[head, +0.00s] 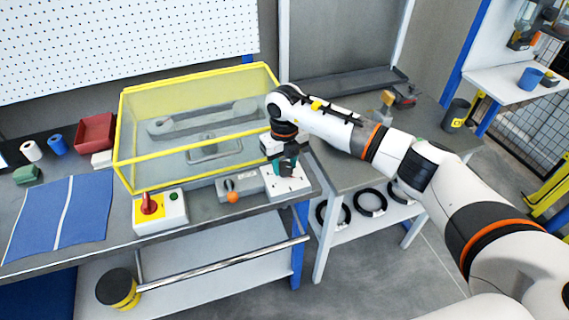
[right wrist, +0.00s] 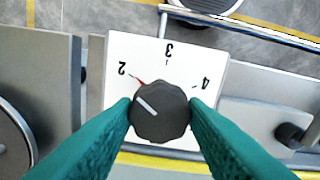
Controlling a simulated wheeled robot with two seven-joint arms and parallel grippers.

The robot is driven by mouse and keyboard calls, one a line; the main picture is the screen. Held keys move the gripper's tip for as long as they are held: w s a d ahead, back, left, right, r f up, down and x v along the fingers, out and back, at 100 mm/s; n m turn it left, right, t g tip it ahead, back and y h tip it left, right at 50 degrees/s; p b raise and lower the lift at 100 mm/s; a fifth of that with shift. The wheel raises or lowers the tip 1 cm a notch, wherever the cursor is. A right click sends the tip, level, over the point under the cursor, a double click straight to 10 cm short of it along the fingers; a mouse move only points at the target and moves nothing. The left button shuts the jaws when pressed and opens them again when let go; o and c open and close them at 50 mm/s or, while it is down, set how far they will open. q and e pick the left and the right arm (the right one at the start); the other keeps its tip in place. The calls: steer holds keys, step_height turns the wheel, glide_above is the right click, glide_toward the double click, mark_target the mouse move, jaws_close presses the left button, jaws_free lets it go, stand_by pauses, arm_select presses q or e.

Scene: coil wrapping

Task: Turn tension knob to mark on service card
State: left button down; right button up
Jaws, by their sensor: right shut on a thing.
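The tension knob (right wrist: 160,111) is a dark round knob on a white dial plate (right wrist: 120,58) printed with 2, 3 and 4. Its white pointer line aims up and left, close to a small red mark near the 2. My right gripper (right wrist: 160,118) is shut on the knob, with one teal finger on each side. In the head view my right gripper (head: 287,166) points down over the white dial plate (head: 297,184) at the bench's front right, hiding the knob. I cannot make out a service card. My left gripper is not in view.
A yellow-framed clear guard (head: 150,101) stands just behind the dial plate. To the left are a grey panel with an orange-tipped lever (head: 233,196) and a box with a red switch (head: 149,204). A blue mat (head: 60,215) lies farther left. Black rings (head: 370,202) rest on a lower shelf.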

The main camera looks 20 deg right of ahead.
steer(key=m+b, duration=0.1)
steer(key=m, duration=1.1)
steer(key=shift+w+r+m+b, duration=0.1)
steer(key=shift+r+m+b, duration=0.05)
steer(key=shift+m+b, duration=0.2)
steer(key=m, duration=0.4)
steer(key=shift+m, duration=0.35)
steer(key=m+p, duration=0.1)
steer(key=m, duration=0.4)
steer(key=shift+m, duration=0.3)
steer(key=o, duration=1)
